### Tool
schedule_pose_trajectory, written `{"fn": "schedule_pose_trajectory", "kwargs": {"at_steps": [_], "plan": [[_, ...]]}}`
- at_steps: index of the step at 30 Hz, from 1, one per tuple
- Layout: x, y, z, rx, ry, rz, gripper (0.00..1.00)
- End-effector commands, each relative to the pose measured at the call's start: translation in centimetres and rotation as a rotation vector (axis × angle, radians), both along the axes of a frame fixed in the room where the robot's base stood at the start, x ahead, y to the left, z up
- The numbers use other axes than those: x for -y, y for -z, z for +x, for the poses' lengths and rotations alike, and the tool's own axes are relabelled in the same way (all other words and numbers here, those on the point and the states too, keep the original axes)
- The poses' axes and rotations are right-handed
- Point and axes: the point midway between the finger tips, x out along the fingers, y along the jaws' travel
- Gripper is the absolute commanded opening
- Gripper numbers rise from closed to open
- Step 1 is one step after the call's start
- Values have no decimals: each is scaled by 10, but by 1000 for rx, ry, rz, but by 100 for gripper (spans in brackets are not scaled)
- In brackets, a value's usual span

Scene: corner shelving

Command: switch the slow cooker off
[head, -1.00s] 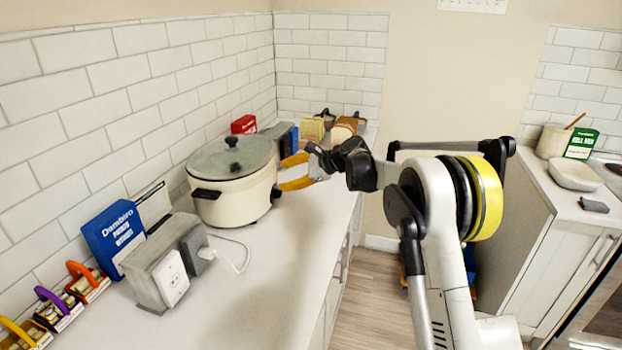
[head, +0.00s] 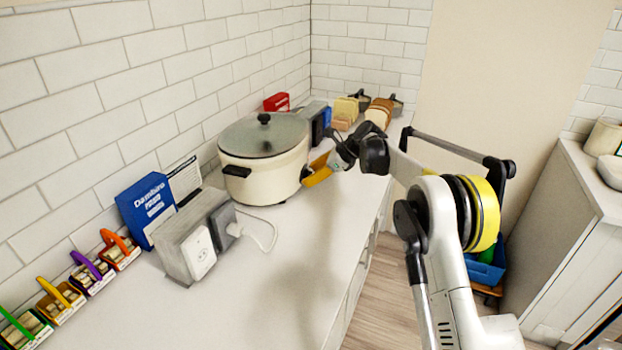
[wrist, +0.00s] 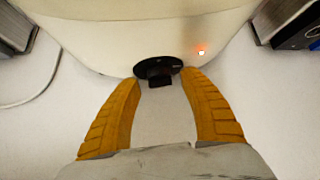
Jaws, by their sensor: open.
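The cream slow cooker (head: 264,182) stands on the counter by the tiled wall, with a dark lid (head: 263,136) on top. In the wrist view its cream body (wrist: 120,35) fills the top of the picture. A black knob (wrist: 157,73) sits low on its front, and a small orange-red light (wrist: 201,52) glows to the right of the knob. My gripper (head: 316,172) is at the cooker's right side in the head view. In the wrist view its yellow fingers (wrist: 159,92) are open, one on each side of the knob. I cannot tell if they touch it.
A grey socket block (head: 194,240) with a plugged-in white cord stands in front of the cooker. A blue Dambiro box (head: 147,208) leans by the wall.

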Motion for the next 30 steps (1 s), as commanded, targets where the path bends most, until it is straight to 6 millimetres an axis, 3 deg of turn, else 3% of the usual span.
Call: {"fn": "schedule_pose_trajectory", "kwargs": {"at_steps": [10, 11, 15, 16, 30], "plan": [[-4, 4, 2, 1, 1, 0, 51], [-4, 4, 2, 1, 1, 1, 46], [-3, 3, 2, 1, 1, 1, 4], [-3, 3, 2, 1, 1, 1, 0], [-4, 4, 1, 92, 0, -24, 0]]}}
